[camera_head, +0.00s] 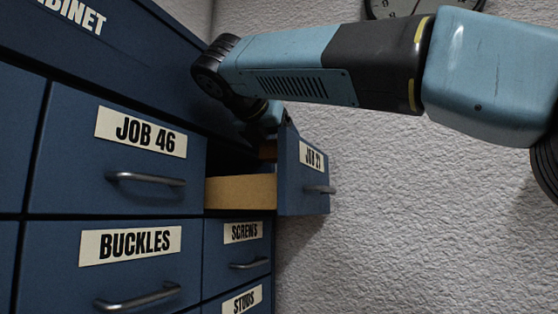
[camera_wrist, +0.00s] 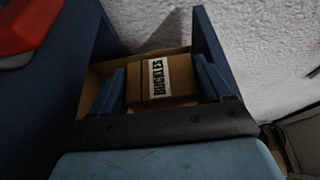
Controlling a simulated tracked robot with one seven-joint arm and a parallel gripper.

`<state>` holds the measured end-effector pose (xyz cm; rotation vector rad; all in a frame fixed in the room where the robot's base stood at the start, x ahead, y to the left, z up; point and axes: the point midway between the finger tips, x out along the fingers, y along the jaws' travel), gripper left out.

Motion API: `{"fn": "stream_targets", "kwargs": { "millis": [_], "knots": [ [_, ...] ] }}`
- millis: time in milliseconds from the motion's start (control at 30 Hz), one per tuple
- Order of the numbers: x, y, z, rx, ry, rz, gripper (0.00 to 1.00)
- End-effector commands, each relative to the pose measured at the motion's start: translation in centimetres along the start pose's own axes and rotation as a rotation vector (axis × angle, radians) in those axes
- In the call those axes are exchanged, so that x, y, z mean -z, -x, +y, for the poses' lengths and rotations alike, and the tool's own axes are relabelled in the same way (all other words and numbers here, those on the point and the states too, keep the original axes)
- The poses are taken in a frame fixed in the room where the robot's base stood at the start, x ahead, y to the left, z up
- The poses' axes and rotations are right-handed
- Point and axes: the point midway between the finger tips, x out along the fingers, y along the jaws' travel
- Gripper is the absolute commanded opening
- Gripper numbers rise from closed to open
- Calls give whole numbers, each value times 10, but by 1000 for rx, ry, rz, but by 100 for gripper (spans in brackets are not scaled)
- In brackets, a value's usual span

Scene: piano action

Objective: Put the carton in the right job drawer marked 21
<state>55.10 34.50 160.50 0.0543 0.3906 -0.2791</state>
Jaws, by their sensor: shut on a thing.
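The drawer marked JOB 21 (camera_head: 317,182) is pulled out from the blue cabinet, and its pale wooden side wall shows in the head view. In the wrist view the brown carton (camera_wrist: 178,98), with a white BUCKLES label, lies between the two fingers of my gripper (camera_wrist: 160,86). My gripper is shut on the carton, over or inside the open drawer (camera_wrist: 93,88). I cannot tell if the carton touches the drawer floor. In the head view the fingers and most of the carton are hidden behind the drawer front.
Closed drawers JOB 46 (camera_head: 80,150), BUCKLES (camera_head: 60,262), SCREWS (camera_head: 215,250) and STUDS (camera_head: 238,302) surround the open one. A textured grey wall (camera_head: 420,220) stands beside the cabinet. A red object (camera_wrist: 28,28) is at the upper left of the wrist view.

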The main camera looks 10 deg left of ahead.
Motion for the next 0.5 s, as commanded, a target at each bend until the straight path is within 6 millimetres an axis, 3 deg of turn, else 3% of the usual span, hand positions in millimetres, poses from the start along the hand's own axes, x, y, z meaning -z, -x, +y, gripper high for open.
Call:
{"fn": "stream_targets", "kwargs": {
  "millis": [300,500],
  "knots": [
    [30,-13,0,-1,1,0,43],
    [33,-18,0,-1,-1,0,43]
  ]
}}
